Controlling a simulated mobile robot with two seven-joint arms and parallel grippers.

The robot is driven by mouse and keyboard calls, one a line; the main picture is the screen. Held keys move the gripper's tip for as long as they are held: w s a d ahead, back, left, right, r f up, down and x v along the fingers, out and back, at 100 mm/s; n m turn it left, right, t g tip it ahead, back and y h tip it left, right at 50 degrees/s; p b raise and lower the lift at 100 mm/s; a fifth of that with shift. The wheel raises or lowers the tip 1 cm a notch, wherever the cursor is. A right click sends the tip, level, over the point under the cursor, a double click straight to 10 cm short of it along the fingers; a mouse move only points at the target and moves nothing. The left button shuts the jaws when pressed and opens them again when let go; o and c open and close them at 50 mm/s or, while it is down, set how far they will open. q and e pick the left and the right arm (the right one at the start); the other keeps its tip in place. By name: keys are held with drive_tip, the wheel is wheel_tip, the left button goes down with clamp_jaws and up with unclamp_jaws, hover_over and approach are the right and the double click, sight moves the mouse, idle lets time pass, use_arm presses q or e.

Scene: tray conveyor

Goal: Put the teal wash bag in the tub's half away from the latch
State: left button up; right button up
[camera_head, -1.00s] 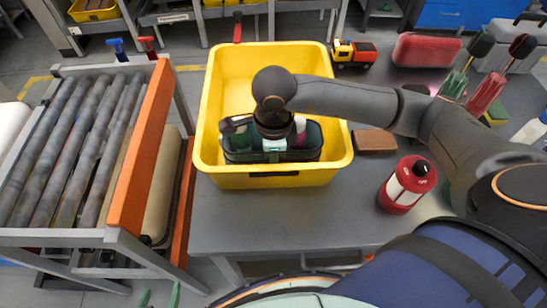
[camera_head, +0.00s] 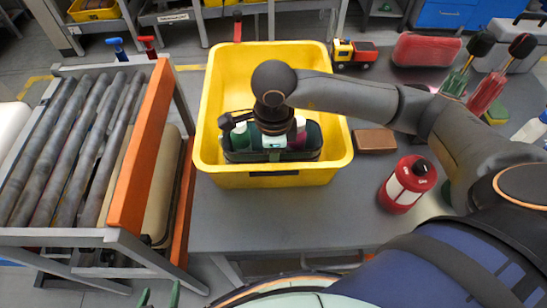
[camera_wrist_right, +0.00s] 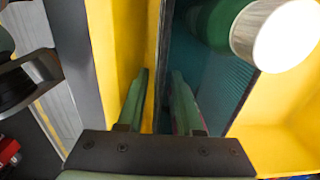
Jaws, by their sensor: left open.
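The yellow tub (camera_head: 212,110) stands on the grey table, with a dark latch-like strip on its near wall. The teal wash bag (camera_head: 240,157), open-topped with bottles inside, sits upright in the tub's near half, beside that wall. My right gripper (camera_wrist_right: 160,75) is open, its fingers apart on either side of the bag's rim (camera_wrist_right: 164,50); one finger is inside the bag. In the head view its fingers are hidden behind my wrist. The bag's teal inside (camera_wrist_right: 215,80) fills the wrist view's right. My left gripper (camera_head: 160,298) is open and empty at the bottom edge.
The tub's far half is bare. A red canister (camera_head: 405,185), brown block (camera_head: 375,141), toy truck (camera_head: 354,53) and red case (camera_head: 426,49) stand to the right. A roller conveyor (camera_head: 75,140) with an orange side rail (camera_head: 140,150) lies left. The table front is clear.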

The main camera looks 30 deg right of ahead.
wheel_tip(320, 180, up, 11)
drive_tip(key=shift+s+r, duration=0.15)
drive_tip(key=shift+a, duration=0.1)
idle(0.3)
